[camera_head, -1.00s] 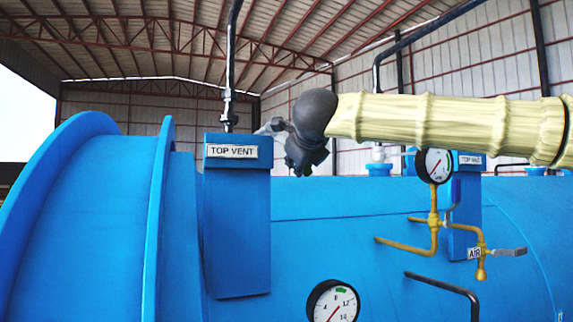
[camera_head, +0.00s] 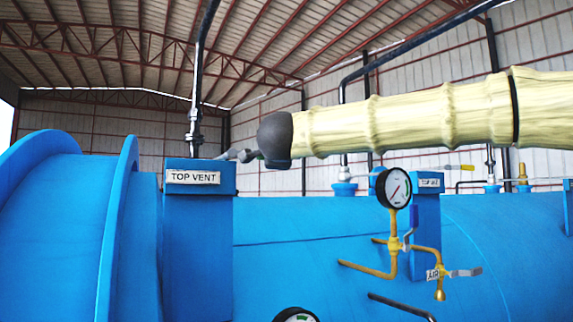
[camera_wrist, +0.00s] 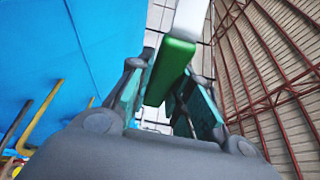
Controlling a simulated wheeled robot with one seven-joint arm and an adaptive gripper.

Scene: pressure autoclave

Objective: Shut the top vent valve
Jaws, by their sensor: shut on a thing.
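The top vent valve (camera_head: 194,138) sits low on a dark vertical pipe behind a blue box with a "TOP VENT" label (camera_head: 193,177), left of centre in the head view. A short grey lever reaches right from the valve to my gripper (camera_head: 250,156). In the wrist view a lever with a green grip (camera_wrist: 173,68) and a pale far part lies between the two fingers of my gripper (camera_wrist: 168,92), which is shut on it. In the head view my dark wrist hides most of the fingers and the grip. The valve's inner position cannot be seen.
The blue vessel (camera_head: 300,258) fills the lower view. A gauge (camera_head: 394,187) on yellow piping, with an "AIR" valve (camera_head: 433,274), stands right, below my arm. A second labelled box (camera_head: 426,225) stands behind it. A black bent pipe (camera_head: 343,110) rises behind my arm.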

